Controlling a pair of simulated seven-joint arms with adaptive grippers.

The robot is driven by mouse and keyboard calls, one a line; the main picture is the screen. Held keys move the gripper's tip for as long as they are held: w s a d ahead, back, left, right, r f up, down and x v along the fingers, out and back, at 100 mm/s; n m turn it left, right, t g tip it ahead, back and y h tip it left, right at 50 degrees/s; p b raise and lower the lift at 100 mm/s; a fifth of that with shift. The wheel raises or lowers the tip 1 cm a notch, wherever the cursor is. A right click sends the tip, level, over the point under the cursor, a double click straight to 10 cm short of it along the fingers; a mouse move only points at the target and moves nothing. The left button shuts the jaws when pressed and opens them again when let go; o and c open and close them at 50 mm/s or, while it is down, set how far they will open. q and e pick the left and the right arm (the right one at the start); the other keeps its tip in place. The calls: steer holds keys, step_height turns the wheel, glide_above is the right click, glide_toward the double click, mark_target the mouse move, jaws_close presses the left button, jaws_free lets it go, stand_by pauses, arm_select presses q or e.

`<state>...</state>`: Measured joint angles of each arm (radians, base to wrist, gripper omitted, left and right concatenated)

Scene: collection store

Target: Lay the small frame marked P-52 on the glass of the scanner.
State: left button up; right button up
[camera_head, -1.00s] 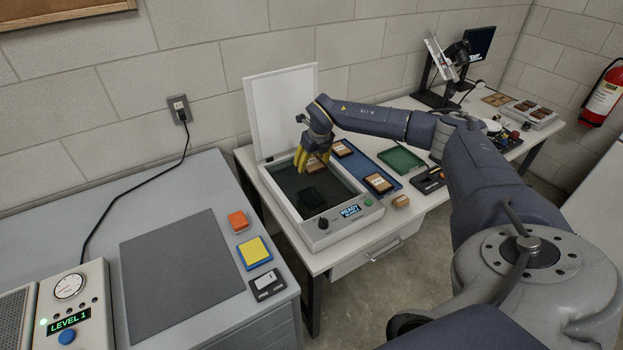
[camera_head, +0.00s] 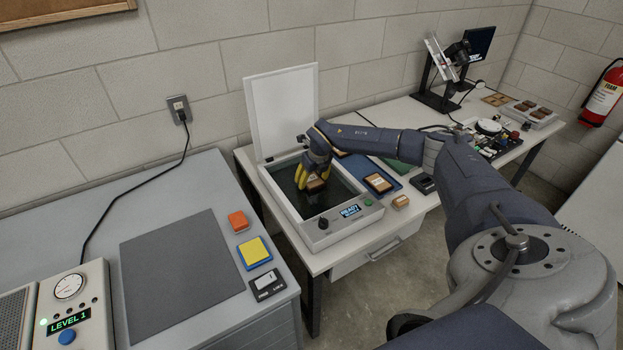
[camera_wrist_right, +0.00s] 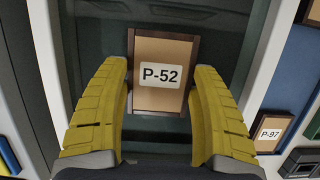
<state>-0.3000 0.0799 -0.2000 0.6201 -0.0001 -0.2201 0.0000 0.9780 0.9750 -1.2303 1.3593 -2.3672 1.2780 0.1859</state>
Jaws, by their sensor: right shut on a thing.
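The small frame marked P-52 (camera_wrist_right: 160,98) has a dark brown border and a tan face, and its label reads upright in the right wrist view. My right gripper (camera_head: 313,184) is shut on it, with a yellow finger at each side. In the head view the frame (camera_head: 316,183) shows under the fingers, over the dark glass (camera_head: 330,205) of the scanner (camera_head: 302,228). I cannot tell whether it touches the glass. The scanner lid (camera_head: 283,110) stands open, and its display reads READY. My left gripper is not in view.
A blue tray (camera_head: 391,172) to the right of the scanner holds other frames, one (camera_head: 378,183) in plain sight. Frame P-97 (camera_wrist_right: 270,134) shows in the right wrist view. A small wooden block (camera_head: 400,201) lies near the table's front edge. The grey mat (camera_head: 178,268) at left is bare.

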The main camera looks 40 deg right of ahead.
steer(key=shift+f, duration=0.1)
steer(key=o, duration=1.2)
steer(key=v, duration=1.2)
